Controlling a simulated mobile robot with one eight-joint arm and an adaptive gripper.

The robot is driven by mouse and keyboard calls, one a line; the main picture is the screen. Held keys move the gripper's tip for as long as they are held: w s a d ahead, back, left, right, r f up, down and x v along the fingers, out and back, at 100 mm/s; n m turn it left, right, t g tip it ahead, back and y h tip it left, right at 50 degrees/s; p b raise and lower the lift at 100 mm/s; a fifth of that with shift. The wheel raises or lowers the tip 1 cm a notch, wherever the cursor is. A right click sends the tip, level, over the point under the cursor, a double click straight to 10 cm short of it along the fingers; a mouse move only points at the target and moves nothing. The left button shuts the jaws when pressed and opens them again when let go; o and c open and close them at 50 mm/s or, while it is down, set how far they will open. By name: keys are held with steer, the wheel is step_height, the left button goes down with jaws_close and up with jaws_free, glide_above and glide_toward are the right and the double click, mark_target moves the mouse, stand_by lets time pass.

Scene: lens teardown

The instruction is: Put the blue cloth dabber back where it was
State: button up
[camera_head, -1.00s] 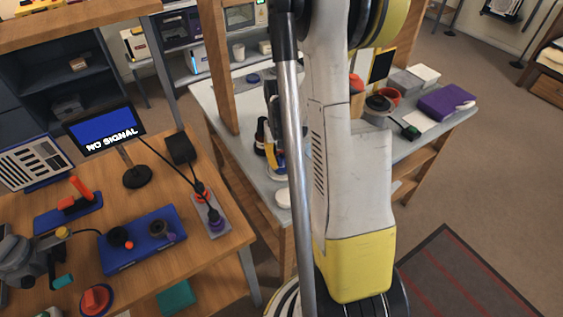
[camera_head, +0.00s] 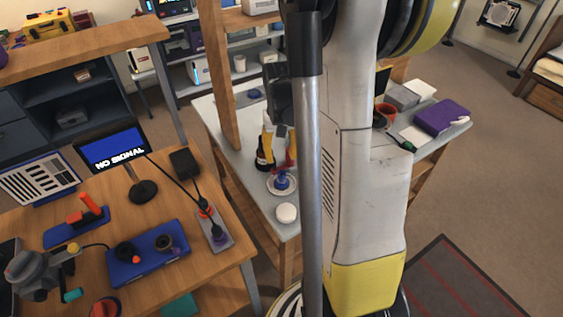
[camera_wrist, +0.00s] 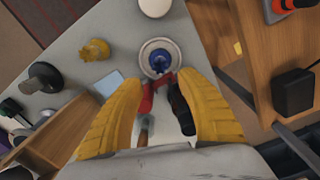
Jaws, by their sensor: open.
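The blue cloth dabber (camera_head: 282,180) stands on a small round white dish (camera_head: 271,189) near the front of the grey table. In the wrist view the dabber (camera_wrist: 160,61) shows from above inside the dish (camera_wrist: 146,47), just beyond my fingertips. My gripper (camera_head: 279,155) is above and behind the dabber, with its yellow fingers pointing down. The fingers are spread in the wrist view (camera_wrist: 162,86) and do not hold the dabber. Red and black items show between the fingers; I cannot tell whether they touch them.
A white round lid (camera_head: 287,212) lies in front of the dish. A dark bottle (camera_head: 262,160) stands to its left. A yellow round part (camera_wrist: 95,50) and a dark knob-shaped tool (camera_wrist: 43,77) stand on the table. A wooden post (camera_head: 222,95) rises behind. A wooden workbench (camera_head: 236,248) stands left.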

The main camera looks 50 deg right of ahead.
steer(key=shift+r, duration=0.9)
steer(key=s+a+r+n+t, duration=0.2)
steer(key=a+r, duration=0.2)
steer(key=a, duration=0.4)
steer(key=s+a+r+n+t, duration=0.1)
steer(key=a+r+n+t, duration=0.1)
steer(key=a+r, duration=0.3)
steer(key=s+a+r+n+t, duration=0.2)
steer(key=a+r+t, duration=0.1)
steer(key=a, duration=0.9)
steer(key=shift+s+a+r+n, duration=0.3)
steer(key=shift+s+r, duration=0.05)
steer(key=shift+r, duration=0.3)
